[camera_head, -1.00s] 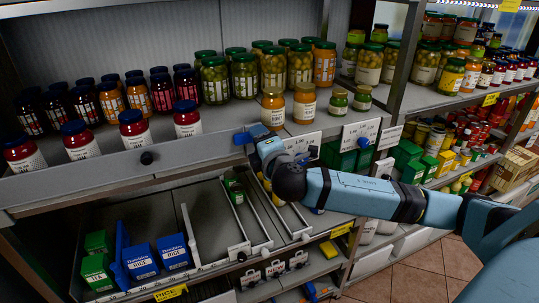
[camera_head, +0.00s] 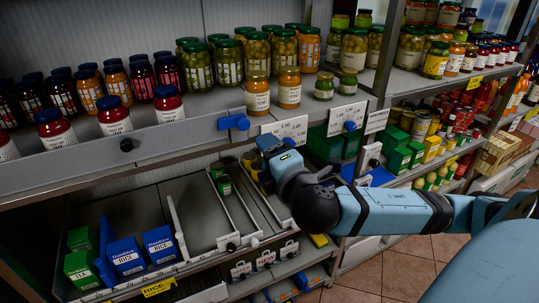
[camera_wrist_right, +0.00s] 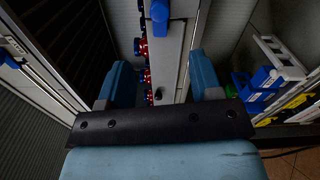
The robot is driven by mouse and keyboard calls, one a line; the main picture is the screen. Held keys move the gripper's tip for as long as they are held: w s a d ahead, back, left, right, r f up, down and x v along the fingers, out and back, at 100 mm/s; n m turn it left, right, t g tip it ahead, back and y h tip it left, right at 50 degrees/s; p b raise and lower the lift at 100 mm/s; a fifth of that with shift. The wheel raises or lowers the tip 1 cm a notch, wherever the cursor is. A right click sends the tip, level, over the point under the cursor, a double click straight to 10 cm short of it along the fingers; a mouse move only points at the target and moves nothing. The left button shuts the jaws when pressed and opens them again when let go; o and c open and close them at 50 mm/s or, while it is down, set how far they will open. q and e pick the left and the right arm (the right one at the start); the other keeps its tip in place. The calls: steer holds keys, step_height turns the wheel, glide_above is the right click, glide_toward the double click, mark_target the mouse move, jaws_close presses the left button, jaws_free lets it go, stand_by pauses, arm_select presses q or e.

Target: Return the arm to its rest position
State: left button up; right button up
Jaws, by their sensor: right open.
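My right arm (camera_head: 390,212) reaches in from the right in the head view. Its gripper (camera_head: 268,155) is in front of the shelving, just below the price-label rail of the jar shelf. In the right wrist view the two blue fingers (camera_wrist_right: 161,80) stand wide apart with nothing held between them. The shelf rail and several red jars show beyond the gap. How near the fingers are to the shelf edge is hard to tell. My left gripper is not in view.
The upper shelf (camera_head: 190,122) carries several rows of jars near the arm. A blue label clip (camera_head: 233,122) sticks out from its rail. Below is a divided shelf with blue rice boxes (camera_head: 126,257). Open tiled floor (camera_head: 405,262) lies at the lower right.

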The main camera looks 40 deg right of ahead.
steer(key=shift+f, duration=0.1)
steer(key=a+f+m+g+y, duration=0.2)
steer(key=a+f, duration=0.1)
steer(key=f, duration=0.7)
steer(key=a+f+m+g+y, duration=0.2)
steer(key=a+f+g+y, duration=0.15)
steer(key=f, duration=0.75)
steer(key=s+a+f+m, duration=0.2)
steer(key=s+f+m, duration=0.1)
steer(key=f, duration=0.3)
steer(key=s+a+f+m+y, duration=0.1)
steer(key=s+a+f+m, duration=0.1)
steer(key=s+f, duration=0.4)
steer(key=s+a+f+m+g, duration=0.1)
steer(key=s+a+f+m, duration=0.1)
steer(key=s+f+m, duration=0.2)
step_height(320, 180, down, 3)
steer(key=shift+s+a+f+m, duration=0.2)
steer(key=shift+s+a+m, duration=0.2)
steer(key=shift+m, duration=0.2)
steer(key=shift+y, duration=0.25)
